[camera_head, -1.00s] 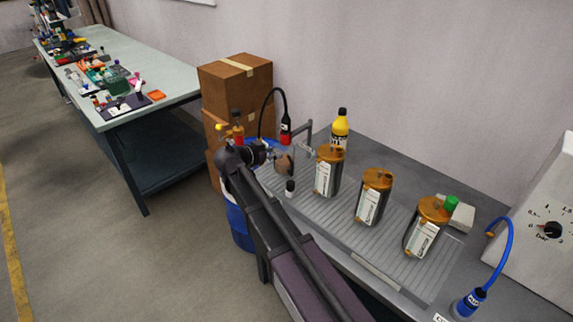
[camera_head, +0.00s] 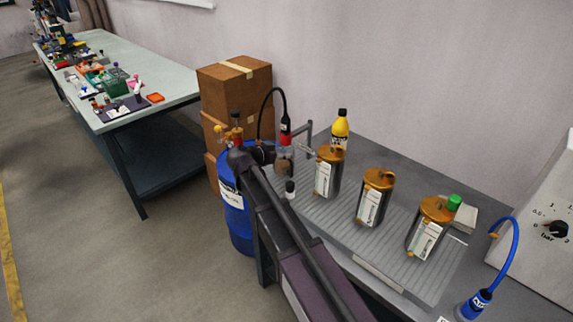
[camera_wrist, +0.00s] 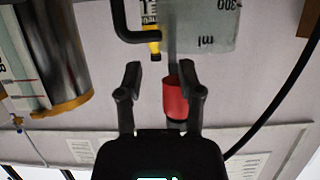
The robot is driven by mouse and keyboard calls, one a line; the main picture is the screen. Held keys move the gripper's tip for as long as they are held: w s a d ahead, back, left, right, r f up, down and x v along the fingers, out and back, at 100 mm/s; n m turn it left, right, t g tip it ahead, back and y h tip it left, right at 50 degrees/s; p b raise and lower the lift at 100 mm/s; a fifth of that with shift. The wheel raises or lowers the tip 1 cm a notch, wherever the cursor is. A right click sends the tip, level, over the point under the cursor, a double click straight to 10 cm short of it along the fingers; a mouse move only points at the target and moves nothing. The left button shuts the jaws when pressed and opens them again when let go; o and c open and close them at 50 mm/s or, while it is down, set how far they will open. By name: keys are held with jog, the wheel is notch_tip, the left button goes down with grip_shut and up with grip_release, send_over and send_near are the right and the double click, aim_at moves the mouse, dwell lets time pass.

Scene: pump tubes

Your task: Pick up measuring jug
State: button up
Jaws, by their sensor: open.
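The measuring jug (camera_wrist: 207,28) shows in the wrist view as a grey, translucent wall with a "300 ml" marking, upside down in the picture. It is at the top, beyond my fingertips and cut off by the frame edge. My gripper (camera_wrist: 163,85) is open, with its two dark fingers apart and nothing held. In the head view, a small clear vessel with a brownish lower part (camera_head: 284,165), which seems to be the jug, stands at the far left of the grey bench. My gripper (camera_head: 264,153) is just left of it; contact cannot be told.
A red hose end (camera_head: 285,138) hangs close above the jug; it also shows in the wrist view (camera_wrist: 175,98). A grey bracket (camera_head: 309,130), a yellow bottle (camera_head: 340,125) and amber-capped canisters (camera_head: 375,200) stand to the right. A blue drum (camera_head: 237,215) and cardboard boxes (camera_head: 235,85) are left.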

aim_at(286, 162)
jog(key=shift+f+b+x, duration=0.2)
jog(key=shift+b+x, duration=0.45)
jog(key=shift+x, duration=1.15)
jog(key=shift+a, duration=0.1)
jog(key=shift+s, duration=0.1)
grip_shut()
